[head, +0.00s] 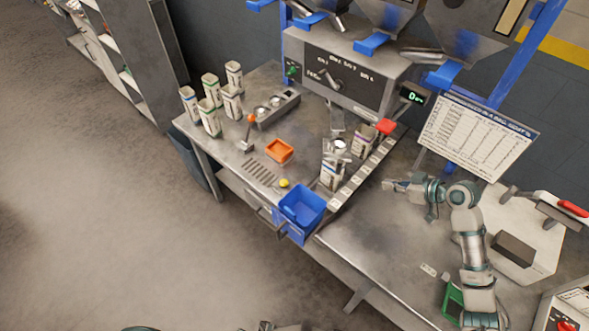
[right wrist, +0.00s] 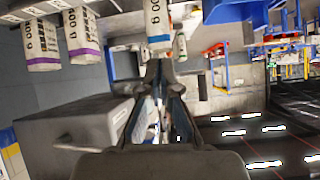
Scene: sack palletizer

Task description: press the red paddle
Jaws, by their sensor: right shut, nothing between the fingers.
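A small red paddle (head: 386,126) sits at the far end of the slanted roller strip, below the grey machine in the head view. My right gripper (head: 388,185) is shut and empty. It is over the bench, right of the strip and nearer than the paddle, clearly apart from it. In the right wrist view the fingers of my right gripper (right wrist: 160,75) point ahead with nothing held. I cannot make out the paddle for certain there. A small part of what looks like my left gripper (head: 268,326) shows at the bottom edge, mostly cut off.
White sacks (head: 331,175) stand beside the roller strip (head: 362,172), and several more are at the back left. A blue bin (head: 302,205) hangs at the front edge. An orange tray (head: 279,151) lies mid-bench. A white chart (head: 477,136) and a red-handled device (head: 573,208) are right.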

